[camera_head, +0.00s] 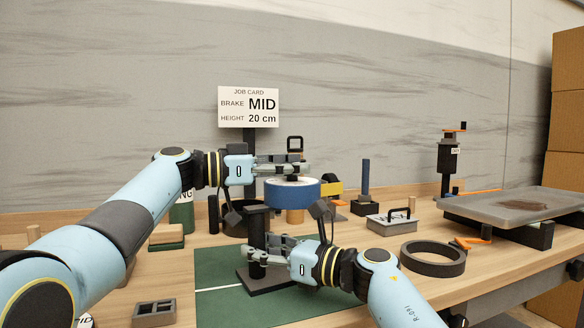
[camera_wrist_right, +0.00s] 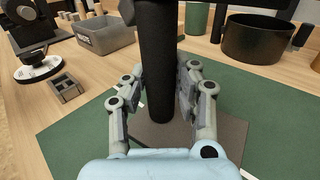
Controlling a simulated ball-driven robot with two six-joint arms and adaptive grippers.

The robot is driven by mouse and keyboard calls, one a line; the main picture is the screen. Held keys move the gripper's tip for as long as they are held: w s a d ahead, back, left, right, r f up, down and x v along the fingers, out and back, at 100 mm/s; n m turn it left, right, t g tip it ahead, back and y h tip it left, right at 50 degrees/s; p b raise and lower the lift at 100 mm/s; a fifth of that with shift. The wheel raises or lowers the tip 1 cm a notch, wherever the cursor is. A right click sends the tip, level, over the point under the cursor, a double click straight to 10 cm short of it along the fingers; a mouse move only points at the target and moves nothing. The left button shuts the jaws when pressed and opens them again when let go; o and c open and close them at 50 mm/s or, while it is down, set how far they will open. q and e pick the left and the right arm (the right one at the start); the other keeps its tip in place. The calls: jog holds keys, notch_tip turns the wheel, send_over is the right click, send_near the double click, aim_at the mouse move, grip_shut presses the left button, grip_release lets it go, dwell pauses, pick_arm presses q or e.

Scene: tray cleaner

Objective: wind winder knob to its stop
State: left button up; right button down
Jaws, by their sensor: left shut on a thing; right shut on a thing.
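A black upright post (camera_head: 257,228) stands on a dark square base on the green mat. My right gripper (camera_head: 250,256) is shut around this post low down. The right wrist view shows the post (camera_wrist_right: 157,60) upright between the two fingers.
The job card (camera_head: 249,106) reads brake MID, height 20 cm. A grey tray (camera_head: 480,203) is at the right, with a black ring (camera_head: 433,270) and a handled grey block (camera_head: 391,226) nearer. The green mat (camera_head: 215,300) has bare room at front left.

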pick_arm(q)
jog(key=c, duration=0.3)
jog(key=n+t+y, duration=0.2)
jog(key=n+t, duration=0.1)
jog(key=t, duration=0.1)
jog(key=shift+d+f+t, duration=0.1)
jog(key=shift+t, duration=0.2)
jog(key=shift+c, duration=0.2)
jog(key=shift+n+t+y, duration=0.7)
jog(key=shift+n+t, duration=0.2)
jog(key=shift+t, duration=0.2)
jog(key=o, duration=1.2)
jog(key=v, duration=1.2)
